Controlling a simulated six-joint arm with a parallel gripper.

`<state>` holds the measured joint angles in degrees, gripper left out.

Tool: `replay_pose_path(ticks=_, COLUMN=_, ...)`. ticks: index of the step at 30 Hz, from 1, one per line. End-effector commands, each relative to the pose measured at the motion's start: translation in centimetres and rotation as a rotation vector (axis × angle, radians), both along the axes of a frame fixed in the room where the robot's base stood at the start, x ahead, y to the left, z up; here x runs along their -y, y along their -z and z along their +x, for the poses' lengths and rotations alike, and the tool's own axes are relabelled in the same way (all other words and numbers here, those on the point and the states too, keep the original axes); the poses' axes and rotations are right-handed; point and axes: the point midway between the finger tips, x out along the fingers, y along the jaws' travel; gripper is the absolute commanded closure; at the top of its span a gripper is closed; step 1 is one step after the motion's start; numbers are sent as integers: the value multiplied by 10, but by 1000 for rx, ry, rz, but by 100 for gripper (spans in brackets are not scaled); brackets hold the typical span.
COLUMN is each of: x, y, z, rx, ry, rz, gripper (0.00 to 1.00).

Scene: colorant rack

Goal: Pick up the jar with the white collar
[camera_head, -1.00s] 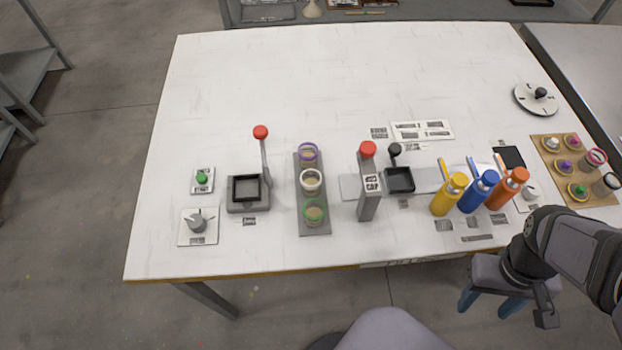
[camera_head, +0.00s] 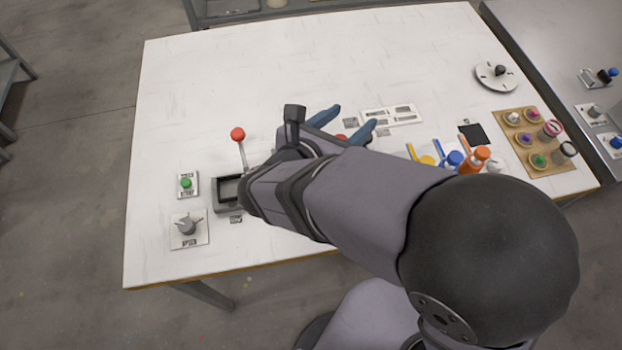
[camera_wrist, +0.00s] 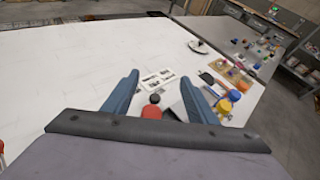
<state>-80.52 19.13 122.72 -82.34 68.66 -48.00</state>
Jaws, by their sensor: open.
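The jar with the white collar is not visible now; my arm covers that part of the table in the head view, and the jar does not show in the wrist view. The grey strip that held it is hidden too. My gripper (camera_head: 355,116) has two blue fingers spread apart with nothing between them, above the middle of the table. In the wrist view its fingers (camera_wrist: 159,79) point across the tabletop, left of the coloured bottles.
A lever press with a red knob (camera_head: 238,134) stands left of my arm. Another red knob (camera_wrist: 152,111) shows between the fingers in the wrist view. Orange (camera_head: 474,160) and other bottles stand to the right, near a brown board (camera_head: 505,146) of jars. The back-left table is clear.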

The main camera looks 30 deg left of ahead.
Motion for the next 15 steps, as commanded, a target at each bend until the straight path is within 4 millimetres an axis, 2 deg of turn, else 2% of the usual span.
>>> replay_pose_path(ticks=1, x=-30, y=0, z=-20, rx=11, ry=-97, rz=16, gripper=48)
replay_pose_path(ticks=3, x=-61, y=-6, z=-44, rx=26, ry=-205, rz=30, gripper=48)
replay_pose_path(ticks=6, x=-98, y=-14, z=-79, rx=46, ry=-341, rz=49, gripper=48)
replay_pose_path(ticks=10, x=-135, y=-24, z=-124, rx=68, ry=-494, rz=71, gripper=48)
replay_pose_path(ticks=12, x=-122, y=6, z=-130, rx=23, ry=-433, rz=71, gripper=48)
replay_pose_path(ticks=15, x=-106, y=38, z=-141, rx=-24, ry=-357, rz=84, gripper=48)
